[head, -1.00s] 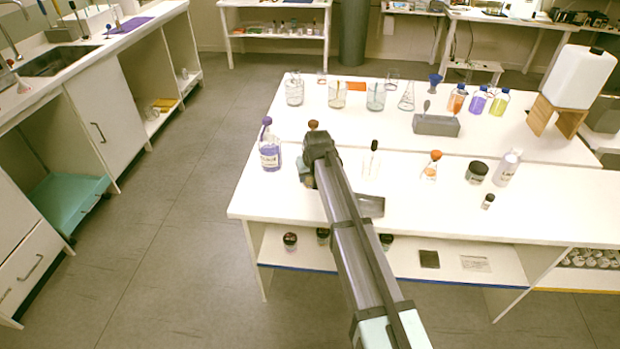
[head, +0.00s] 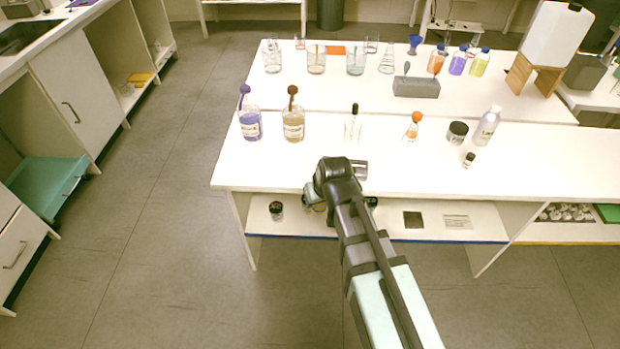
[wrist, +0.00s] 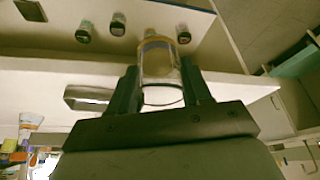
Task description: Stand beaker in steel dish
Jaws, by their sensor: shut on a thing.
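My gripper (wrist: 160,76) is shut on a clear glass beaker (wrist: 158,52), which sits between the two fingers in the wrist view. In the head view my gripper (head: 314,198) is in front of the near edge of the white table, mostly hidden behind my own wrist. The beaker is hard to make out there. The steel dish (head: 360,169) lies near the table's front edge, just behind and right of my wrist, which partly hides it. In the wrist view the dish (wrist: 88,98) is left of the fingers, apart from the beaker.
A purple bottle (head: 250,124) and a tan bottle (head: 293,125) stand at the table's left. A dropper bottle (head: 353,127), an orange-topped flask (head: 412,131), a dark jar (head: 457,133) and a white bottle (head: 487,127) stand further right. A lower shelf (head: 385,222) holds small jars.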

